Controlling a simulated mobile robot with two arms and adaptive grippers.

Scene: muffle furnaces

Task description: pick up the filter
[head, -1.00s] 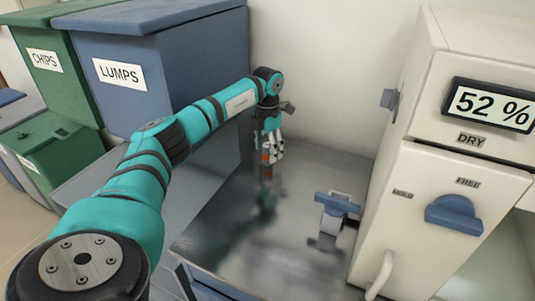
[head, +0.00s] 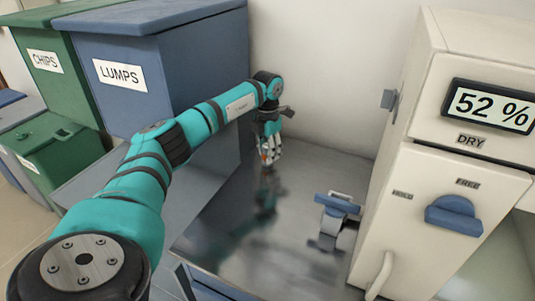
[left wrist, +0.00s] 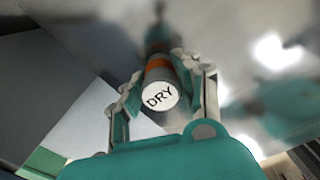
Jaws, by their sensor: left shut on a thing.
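The filter (left wrist: 162,84) is a grey cylinder with an orange band and a round white end marked DRY, seen end-on in the left wrist view. My left gripper (left wrist: 163,92) is shut on it, with one finger on each side. In the head view the left gripper (head: 269,154) points down close over the back of the metal worktop (head: 235,225). There the fingers hide most of the filter, and only a bit of orange shows. Whether its lower end touches the worktop I cannot tell. My right gripper is not in view.
A blue-handled metal fixture (head: 337,205) stands on the worktop to the right. A cream cabinet (head: 450,160) with a 52 % display and blue knob borders the right side. The blue LUMPS bin (head: 170,75) and green CHIPS bin (head: 45,75) stand left. The front worktop is clear.

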